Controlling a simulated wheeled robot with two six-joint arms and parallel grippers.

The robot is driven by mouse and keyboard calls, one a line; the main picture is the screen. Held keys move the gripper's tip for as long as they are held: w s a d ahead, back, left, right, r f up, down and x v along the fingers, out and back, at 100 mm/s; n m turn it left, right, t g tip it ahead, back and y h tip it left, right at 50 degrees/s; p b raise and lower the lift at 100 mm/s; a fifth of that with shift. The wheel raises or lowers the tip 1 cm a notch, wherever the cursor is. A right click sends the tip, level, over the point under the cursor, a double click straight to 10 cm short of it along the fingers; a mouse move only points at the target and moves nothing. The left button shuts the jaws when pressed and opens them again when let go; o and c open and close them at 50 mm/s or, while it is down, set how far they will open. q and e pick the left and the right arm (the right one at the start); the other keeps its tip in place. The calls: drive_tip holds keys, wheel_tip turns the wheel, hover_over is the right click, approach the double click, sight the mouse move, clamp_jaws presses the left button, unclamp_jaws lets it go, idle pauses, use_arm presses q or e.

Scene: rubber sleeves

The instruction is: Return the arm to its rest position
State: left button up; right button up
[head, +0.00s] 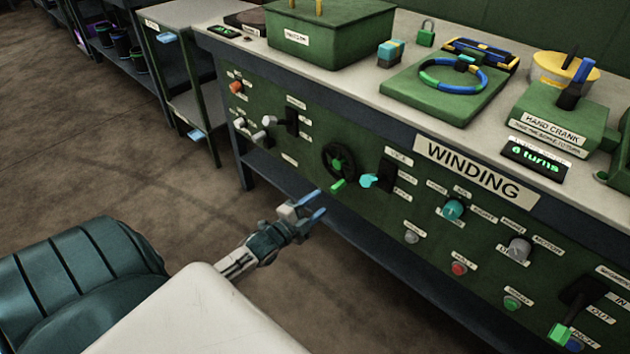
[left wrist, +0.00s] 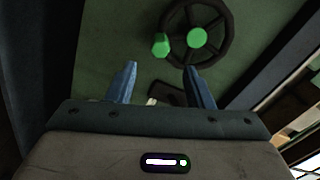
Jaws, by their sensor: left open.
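My left gripper (head: 304,207) is in front of the green winding panel, low and left of its middle. Its two blue fingers are apart with nothing between them; they also show in the left wrist view (left wrist: 160,88). A black handwheel (head: 340,160) with a green hub and green knob is on the panel just beyond the fingertips. In the left wrist view the handwheel (left wrist: 228,38) lies ahead of the fingers, and I see no contact. My right gripper is in neither view.
The panel carries levers, knobs and buttons, including a cyan-tipped lever (head: 369,181) and a teal knob (head: 453,209). The bench top (head: 410,38) holds a green box (head: 325,45), a padlock (head: 427,33) and a hand crank unit (head: 560,120). Open floor (head: 110,160) lies to the left.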

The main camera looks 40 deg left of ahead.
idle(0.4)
